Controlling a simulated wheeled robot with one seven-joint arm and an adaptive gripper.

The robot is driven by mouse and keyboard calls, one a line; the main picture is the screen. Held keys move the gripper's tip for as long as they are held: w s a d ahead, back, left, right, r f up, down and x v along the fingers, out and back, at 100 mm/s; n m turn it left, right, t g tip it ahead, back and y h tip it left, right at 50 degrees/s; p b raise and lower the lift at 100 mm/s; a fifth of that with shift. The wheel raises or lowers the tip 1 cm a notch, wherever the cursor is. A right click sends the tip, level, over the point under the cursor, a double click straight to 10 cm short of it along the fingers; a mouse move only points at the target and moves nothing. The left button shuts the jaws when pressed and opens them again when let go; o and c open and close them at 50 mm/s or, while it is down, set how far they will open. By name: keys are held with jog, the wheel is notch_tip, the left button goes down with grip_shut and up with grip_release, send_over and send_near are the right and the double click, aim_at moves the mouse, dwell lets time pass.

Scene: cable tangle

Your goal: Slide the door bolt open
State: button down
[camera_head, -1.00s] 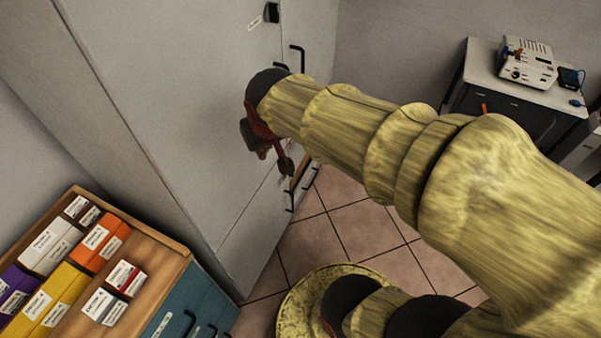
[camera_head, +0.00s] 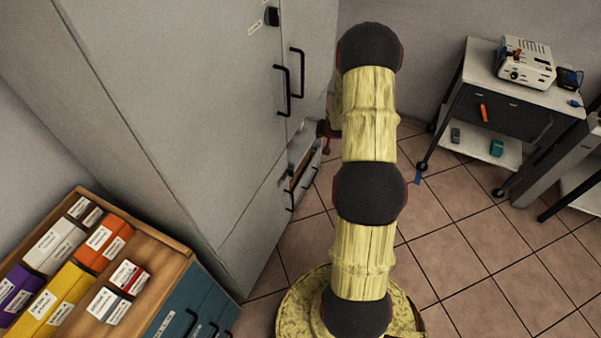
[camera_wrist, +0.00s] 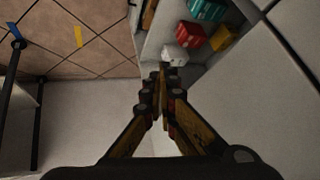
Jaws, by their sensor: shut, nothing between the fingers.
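A tall grey cabinet (camera_head: 190,110) has two doors with long black handles (camera_head: 282,90). A small black fitting (camera_head: 272,16) with a white label sits high on the cabinet front; I cannot tell if it is the bolt. No bolt is clearly recognisable elsewhere. My gripper (camera_wrist: 160,70) is shut and empty in the wrist view, fingertips together. In the head view it is mostly hidden behind my arm, with a dark red part (camera_head: 325,130) showing beside the cabinet's right door.
An open drawer (camera_head: 300,172) juts out low on the cabinet. Teal (camera_wrist: 208,9), red (camera_wrist: 189,36) and yellow (camera_wrist: 222,38) boxes show beyond my fingers. A wooden-topped cabinet (camera_head: 172,248) with boxes stands at lower left. A trolley (camera_head: 482,78) carries a device at right.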

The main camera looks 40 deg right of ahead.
aim_at(290, 173)
notch_tip(290, 173, down, 12)
jog(key=w+d+m+t+y, duration=0.1)
jog(key=d+m+t+y, duration=0.15)
jog(key=t, duration=0.25)
jog(key=s+a+f+m+t+y, duration=0.2)
jog(key=s+a+f+m+t, duration=0.3)
jog(key=s+a+f+t, duration=0.1)
jog(key=shift+s+a+f+p, duration=0.45)
jog(key=shift+s+a+f, duration=0.3)
jog(key=shift+s+a, duration=0.25)
jog(key=shift+w, duration=0.15)
jog(key=w+a+b, duration=0.3)
jog(key=w+a, duration=0.1)
jog(key=w, duration=0.4)
jog(key=shift+w+a, duration=0.15)
